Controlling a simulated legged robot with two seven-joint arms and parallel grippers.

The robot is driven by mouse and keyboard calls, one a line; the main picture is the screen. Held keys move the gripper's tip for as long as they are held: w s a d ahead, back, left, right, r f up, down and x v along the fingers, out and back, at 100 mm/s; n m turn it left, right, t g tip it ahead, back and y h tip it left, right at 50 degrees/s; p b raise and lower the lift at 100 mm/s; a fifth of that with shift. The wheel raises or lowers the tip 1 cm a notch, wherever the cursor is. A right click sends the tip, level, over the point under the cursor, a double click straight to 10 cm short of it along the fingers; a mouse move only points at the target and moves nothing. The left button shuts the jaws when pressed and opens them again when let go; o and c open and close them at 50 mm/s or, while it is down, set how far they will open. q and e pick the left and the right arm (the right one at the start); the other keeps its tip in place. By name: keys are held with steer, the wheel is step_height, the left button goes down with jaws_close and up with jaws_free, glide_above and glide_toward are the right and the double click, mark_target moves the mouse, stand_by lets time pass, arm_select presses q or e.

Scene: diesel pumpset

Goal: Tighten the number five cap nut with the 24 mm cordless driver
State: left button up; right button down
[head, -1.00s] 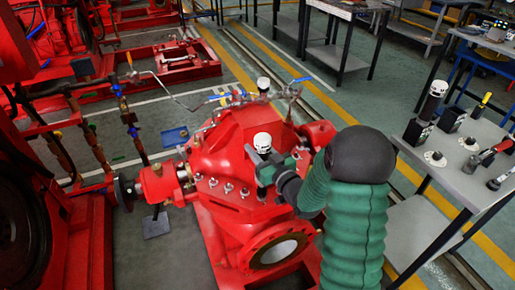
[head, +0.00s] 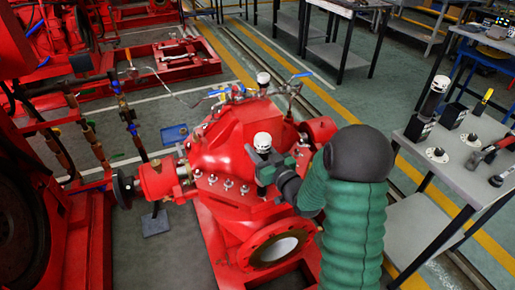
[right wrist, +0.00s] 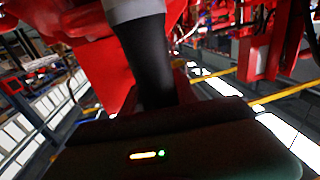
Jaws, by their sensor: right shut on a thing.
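My right gripper (head: 278,164) is over the front flange of the red pump casing (head: 222,150), at the end of my green-sleeved arm. It is shut on the cordless driver (head: 262,142), which stands about upright with its white top up. The right wrist view shows the driver's black handle (right wrist: 148,60), a pale band above it and a dark block with small lights below. Several cap nuts (head: 228,184) line the flange to the left of the driver. The driver's lower end and any nut under it are hidden, so contact cannot be told. My left gripper is out of view.
A grey table (head: 460,165) at the right carries other tools, including a similar white-topped driver (head: 434,98). Blue-handled valves and thin pipes (head: 290,85) rise behind the casing. A large red machine (head: 35,215) stands close on the left.

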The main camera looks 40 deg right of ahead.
steer(key=shift+f+b, duration=0.25)
steer(key=shift+b, duration=0.1)
stand_by(1.5)
steer(key=shift+r, duration=0.1)
steer(key=shift+r+p, duration=2.85)
steer(key=shift+r, duration=0.65)
